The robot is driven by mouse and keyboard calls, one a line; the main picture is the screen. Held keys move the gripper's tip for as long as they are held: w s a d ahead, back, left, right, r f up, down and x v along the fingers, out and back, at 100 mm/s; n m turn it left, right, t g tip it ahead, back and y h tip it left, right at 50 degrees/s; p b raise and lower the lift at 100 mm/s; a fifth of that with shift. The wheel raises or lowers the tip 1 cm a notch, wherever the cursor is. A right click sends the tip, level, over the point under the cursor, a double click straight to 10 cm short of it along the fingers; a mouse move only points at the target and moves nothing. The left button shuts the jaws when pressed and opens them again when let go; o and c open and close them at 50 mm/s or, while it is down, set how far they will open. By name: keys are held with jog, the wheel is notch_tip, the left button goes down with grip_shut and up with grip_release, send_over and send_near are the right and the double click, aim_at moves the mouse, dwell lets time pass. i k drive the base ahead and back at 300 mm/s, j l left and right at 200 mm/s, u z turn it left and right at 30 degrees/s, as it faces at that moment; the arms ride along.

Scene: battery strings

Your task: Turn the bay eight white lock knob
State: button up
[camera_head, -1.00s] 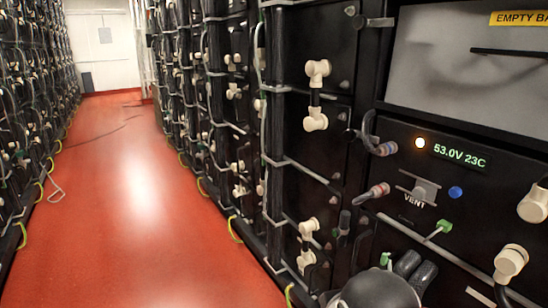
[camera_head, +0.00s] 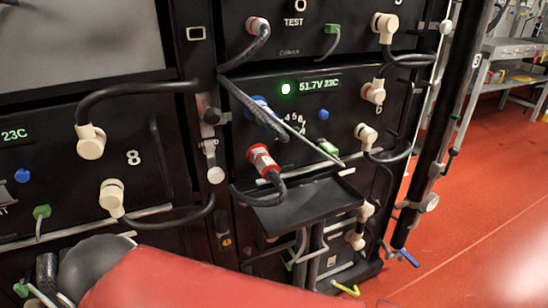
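The module marked 8 (camera_head: 133,157) is at the left, with two cream angled cable plugs (camera_head: 90,141) beside the number and black cables on them. On the black post at its right edge is a small pale round knob (camera_head: 215,175), under a small unreadable label. It may be the lock knob; I cannot tell its turn position. Above it is a grey fitting (camera_head: 210,115). A red and dark grey part of my arm crosses the bottom left. My gripper's fingers do not show.
A black shelf (camera_head: 305,203) juts out below. A dark upright post (camera_head: 440,130) stands farther right. Red floor (camera_head: 480,220) is open at the right, before a grey bench (camera_head: 515,50).

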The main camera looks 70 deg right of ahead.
aim_at(216, 176)
jog(key=k+l+z, duration=0.1)
jog(key=z, duration=1.35)
jog(key=k+j, duration=0.8)
jog(key=j, duration=0.15)
